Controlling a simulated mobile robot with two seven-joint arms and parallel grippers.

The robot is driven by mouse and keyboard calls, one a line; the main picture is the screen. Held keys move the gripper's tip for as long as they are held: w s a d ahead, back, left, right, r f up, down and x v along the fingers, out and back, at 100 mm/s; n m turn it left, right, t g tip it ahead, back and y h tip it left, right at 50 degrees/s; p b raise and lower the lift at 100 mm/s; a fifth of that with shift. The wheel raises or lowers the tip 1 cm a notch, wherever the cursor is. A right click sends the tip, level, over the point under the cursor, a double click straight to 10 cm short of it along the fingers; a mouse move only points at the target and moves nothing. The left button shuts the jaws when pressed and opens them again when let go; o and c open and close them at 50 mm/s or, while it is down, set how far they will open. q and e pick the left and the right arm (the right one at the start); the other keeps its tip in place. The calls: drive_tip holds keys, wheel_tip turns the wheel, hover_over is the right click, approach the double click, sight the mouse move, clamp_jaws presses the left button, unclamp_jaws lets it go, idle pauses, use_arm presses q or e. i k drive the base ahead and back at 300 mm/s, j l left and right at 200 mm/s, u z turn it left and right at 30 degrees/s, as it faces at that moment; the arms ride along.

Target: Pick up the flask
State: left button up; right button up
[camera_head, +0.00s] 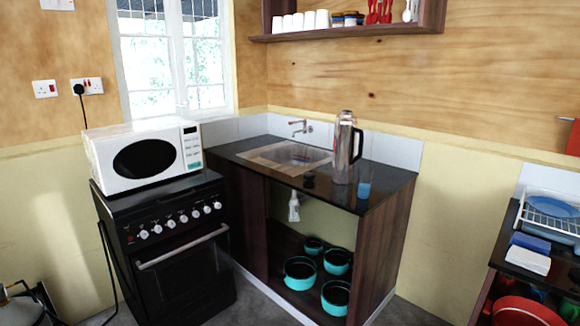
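The flask (343,150) is a tall metallic cylinder with a dark handle on its right side. It stands upright on the black counter (385,183), to the right of the sink (290,156). A blue cup (364,186) is close to its right, and a small dark object (309,180) is to its left. Neither of my grippers is in the head view, and nothing is touching the flask.
A black stove (175,245) with a white microwave (143,153) on top stands left of the counter. Teal pots (300,273) sit on the shelf below. A wall shelf (350,32) hangs above. A rack (550,216) stands at the right. Floor shows in front.

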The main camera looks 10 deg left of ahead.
sight(346, 129)
drive_tip(key=i+j+z, duration=0.35)
drive_tip(key=i, duration=0.35)
drive_tip(key=i+j+z, duration=0.4)
drive_tip(key=i+j, duration=0.25)
drive_tip(key=i+j+z, duration=0.35)
drive_tip(key=i+j, duration=0.2)
drive_tip(key=j, duration=0.25)
